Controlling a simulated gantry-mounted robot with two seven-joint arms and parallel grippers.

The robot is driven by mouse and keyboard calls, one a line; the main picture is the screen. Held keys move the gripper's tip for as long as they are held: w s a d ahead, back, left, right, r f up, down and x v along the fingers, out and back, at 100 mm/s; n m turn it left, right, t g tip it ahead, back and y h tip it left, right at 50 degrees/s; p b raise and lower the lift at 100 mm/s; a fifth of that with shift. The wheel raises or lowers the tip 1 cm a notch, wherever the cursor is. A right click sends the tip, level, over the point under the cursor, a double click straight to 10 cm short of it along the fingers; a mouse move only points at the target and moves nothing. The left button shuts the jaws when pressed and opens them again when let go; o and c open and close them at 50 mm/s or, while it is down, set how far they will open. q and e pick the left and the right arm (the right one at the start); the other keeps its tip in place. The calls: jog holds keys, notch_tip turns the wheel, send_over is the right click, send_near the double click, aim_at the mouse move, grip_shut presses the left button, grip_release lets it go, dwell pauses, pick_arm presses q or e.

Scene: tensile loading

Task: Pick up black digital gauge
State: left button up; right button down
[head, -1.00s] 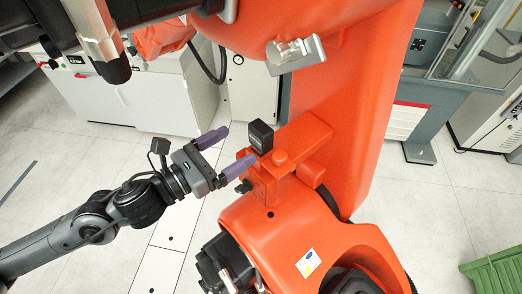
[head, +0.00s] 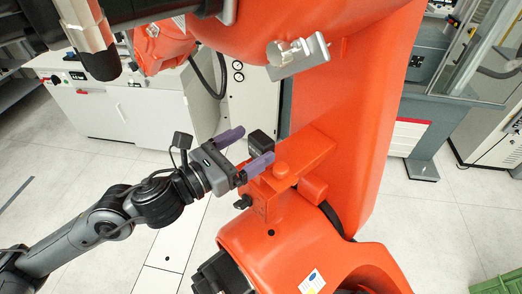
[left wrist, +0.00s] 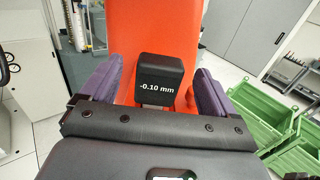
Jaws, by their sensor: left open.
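The black digital gauge (head: 262,143) is a small dark block standing on the orange machine, beside an orange round knob. In the left wrist view the gauge (left wrist: 160,78) reads "-0.10 mm" and has a grey stem below it. My left gripper (head: 252,148) is open, with purple fingers. In the left wrist view the left gripper (left wrist: 160,88) has one finger on each side of the gauge, with a visible gap on both sides. The near finger partly covers the gauge's lower part in the head view. My right gripper does not show.
The large orange machine (head: 345,120) fills the middle and right. A metal bracket (head: 297,57) sticks out above the gauge. White cabinets (head: 120,115) stand behind. Green crates (left wrist: 262,112) show at the right in the left wrist view. Floor at left is clear.

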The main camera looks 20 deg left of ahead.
aim_at(255, 143)
pick_arm(q)
jog(key=shift+p+x, duration=0.6)
jog(key=shift+x, duration=1.25)
jog(key=c, duration=1.1)
jog(key=shift+c, duration=0.7)
jog(key=shift+r, duration=0.15)
